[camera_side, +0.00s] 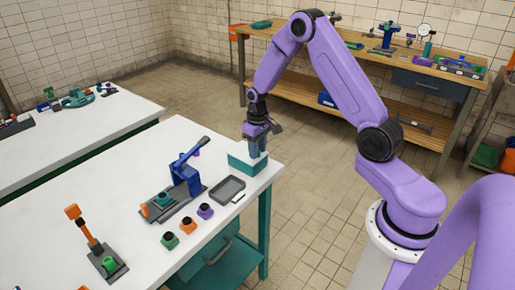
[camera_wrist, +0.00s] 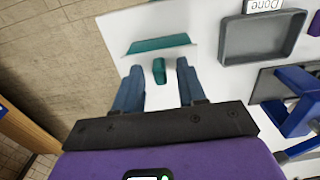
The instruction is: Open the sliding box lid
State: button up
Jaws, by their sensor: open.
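The box (camera_side: 243,165) is teal with a pale top and stands at the far right corner of the white table in the side view. In the wrist view a teal strip (camera_wrist: 150,45) of it shows ahead of my gripper (camera_wrist: 160,72). A small teal handle (camera_wrist: 159,71) stands between my two blue-grey fingers, with a gap on each side. My gripper is open and points down over the box; in the side view it is also seen there (camera_side: 258,152). The lid's pale surface blends with the white around it, so I cannot tell whether it has slid.
A grey tray (camera_side: 227,189) lies beside the box, with a "Done" label (camera_wrist: 262,5). A blue lever press (camera_side: 185,175) stands left of it. The table edge is close to the box.

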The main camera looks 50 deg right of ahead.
aim_at(237, 147)
grip_shut()
jog(key=shift+w, duration=4.7)
grip_release()
jog(key=shift+r, duration=0.1)
notch_tip(237, 147, up, 17)
jog(key=shift+r, duration=0.15)
